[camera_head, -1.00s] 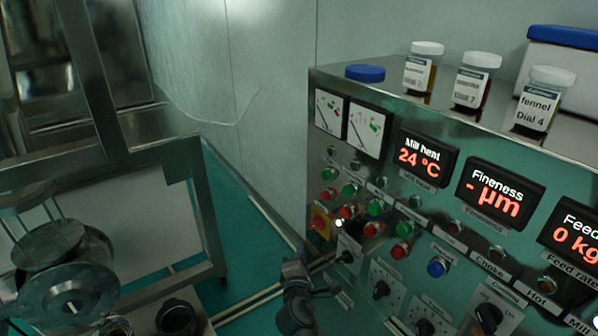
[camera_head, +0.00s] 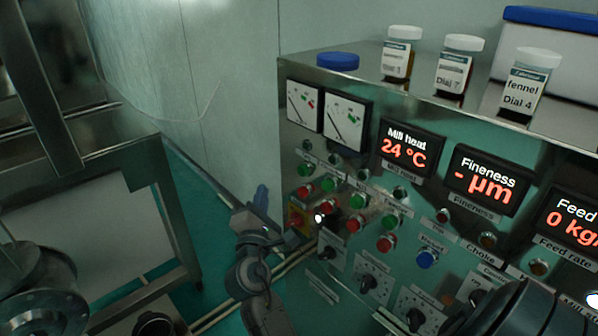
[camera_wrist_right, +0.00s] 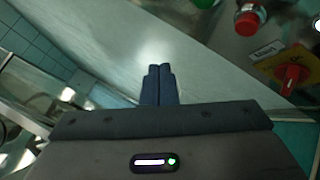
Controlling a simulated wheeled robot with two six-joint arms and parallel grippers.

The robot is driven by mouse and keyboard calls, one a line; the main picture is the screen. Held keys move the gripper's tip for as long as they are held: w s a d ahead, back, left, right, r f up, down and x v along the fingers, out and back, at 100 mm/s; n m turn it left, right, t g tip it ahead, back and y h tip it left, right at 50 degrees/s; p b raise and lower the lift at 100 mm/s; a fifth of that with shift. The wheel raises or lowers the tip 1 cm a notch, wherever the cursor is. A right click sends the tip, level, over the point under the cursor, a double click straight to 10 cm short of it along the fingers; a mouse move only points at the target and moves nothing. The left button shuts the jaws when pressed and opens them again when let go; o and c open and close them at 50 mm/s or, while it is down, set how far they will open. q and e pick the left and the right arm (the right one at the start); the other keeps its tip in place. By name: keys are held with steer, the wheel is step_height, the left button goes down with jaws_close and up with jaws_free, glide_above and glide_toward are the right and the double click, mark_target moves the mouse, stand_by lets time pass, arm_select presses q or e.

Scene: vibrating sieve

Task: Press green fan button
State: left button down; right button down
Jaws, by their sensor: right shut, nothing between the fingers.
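Several green buttons, among them a left one (camera_head: 328,185), a middle one (camera_head: 358,201) and a right one (camera_head: 390,222), sit in a slanting row on the steel control panel, with red buttons (camera_head: 356,224) below them. The small labels are unreadable, so I cannot tell which green button is the fan's. My right gripper (camera_head: 262,197) is left of the panel, apart from the buttons. In the right wrist view its two dark fingers (camera_wrist_right: 158,72) are shut together with nothing between them; a red button (camera_wrist_right: 249,19) shows at upper right. My left gripper is not in view.
A red rotary switch on a yellow plate (camera_head: 299,216) is at the panel's left edge, near my right gripper. Dials (camera_head: 370,284) and a blue button (camera_head: 427,259) lie lower right. Jars (camera_head: 400,55) stand on top. A metal frame (camera_head: 100,150) stands at left.

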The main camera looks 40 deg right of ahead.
mark_target(303, 171)
steer(key=d+p, duration=0.2)
steer(key=d, duration=0.6)
steer(key=shift+w+d, duration=0.3)
stand_by(0.6)
steer(key=shift+d, duration=0.1)
stand_by(1.1)
steer(key=shift+d, duration=0.35)
steer(key=shift+w+d, duration=0.1)
steer(key=shift+d, duration=0.4)
stand_by(0.7)
steer(key=shift+a, duration=0.95)
